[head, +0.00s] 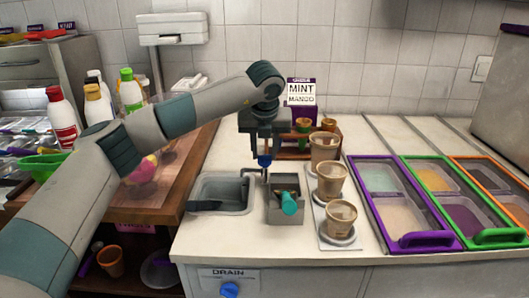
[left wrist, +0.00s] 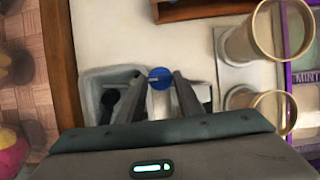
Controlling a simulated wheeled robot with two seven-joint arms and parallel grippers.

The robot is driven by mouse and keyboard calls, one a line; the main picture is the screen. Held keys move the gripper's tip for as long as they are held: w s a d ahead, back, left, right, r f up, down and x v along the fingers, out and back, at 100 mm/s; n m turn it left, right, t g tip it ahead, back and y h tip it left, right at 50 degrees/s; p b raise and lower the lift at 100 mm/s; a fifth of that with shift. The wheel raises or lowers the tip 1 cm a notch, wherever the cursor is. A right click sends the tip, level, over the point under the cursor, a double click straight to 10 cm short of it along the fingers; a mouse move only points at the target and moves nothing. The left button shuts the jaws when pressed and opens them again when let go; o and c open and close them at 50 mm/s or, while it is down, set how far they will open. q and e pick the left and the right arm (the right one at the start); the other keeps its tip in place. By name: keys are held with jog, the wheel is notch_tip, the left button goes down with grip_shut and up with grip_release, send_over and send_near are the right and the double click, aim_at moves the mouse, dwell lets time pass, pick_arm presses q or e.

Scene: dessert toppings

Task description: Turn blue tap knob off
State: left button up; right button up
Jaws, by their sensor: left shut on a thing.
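The blue tap knob (head: 264,161) is at the back of the small sink, on the light counter. My left gripper (head: 263,150) reaches down over it from above. In the left wrist view the round blue knob (left wrist: 160,78) sits between the two fingertips of the left gripper (left wrist: 161,83), which is shut on it. The tap spout is partly hidden below the knob. The grey sink basin (head: 239,193) lies in front, with a dark-handled utensil (head: 204,206) in it. My right gripper is not in view.
A grey holder (head: 284,211) with a teal-handled tool (head: 289,203) stands right of the sink. Brown cups (head: 340,217) stand in a row beside it. Another blue knob (head: 230,290) is under a DRAIN label. A purple-rimmed topping tray (head: 424,239) lies to the right.

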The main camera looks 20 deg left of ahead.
pick_arm(q)
jog(key=o, duration=1.1)
jog(key=shift+v, duration=0.8)
jog(key=b+v, duration=0.1)
jog(key=v, duration=1.4)
jog(key=shift+s+d+r, duration=0.1)
jog(key=shift+s+r, duration=0.15)
jog(key=shift+r, duration=0.1)
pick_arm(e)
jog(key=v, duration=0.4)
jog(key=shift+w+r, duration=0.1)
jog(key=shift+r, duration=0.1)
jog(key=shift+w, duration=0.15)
